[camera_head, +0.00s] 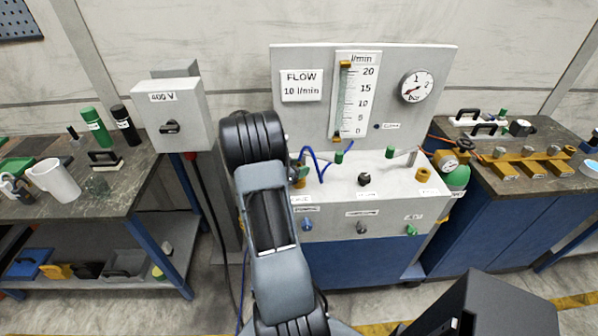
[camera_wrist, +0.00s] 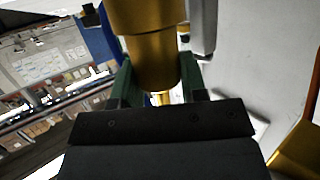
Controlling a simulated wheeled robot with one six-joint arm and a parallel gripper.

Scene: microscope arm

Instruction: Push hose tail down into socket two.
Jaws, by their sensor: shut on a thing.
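My gripper (camera_wrist: 157,78) has its green finger pads shut on a stepped brass cylinder (camera_wrist: 153,62), apparently the hose tail. In the head view my forearm hides most of the gripper; a small brass part (camera_head: 299,180) shows beside it, at the left end of the grey console top (camera_head: 340,190). A blue hose (camera_head: 318,163) loops there. No socket number is legible, so I cannot tell which is socket two. The tail's lower end and any contact with a socket are hidden.
Green caps (camera_head: 389,152), a black knob (camera_head: 364,179) and a brass ring (camera_head: 423,174) stand on the console. The flow panel (camera_head: 310,65) rises behind. A 400 V box (camera_head: 172,112) is at left; side benches flank the console.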

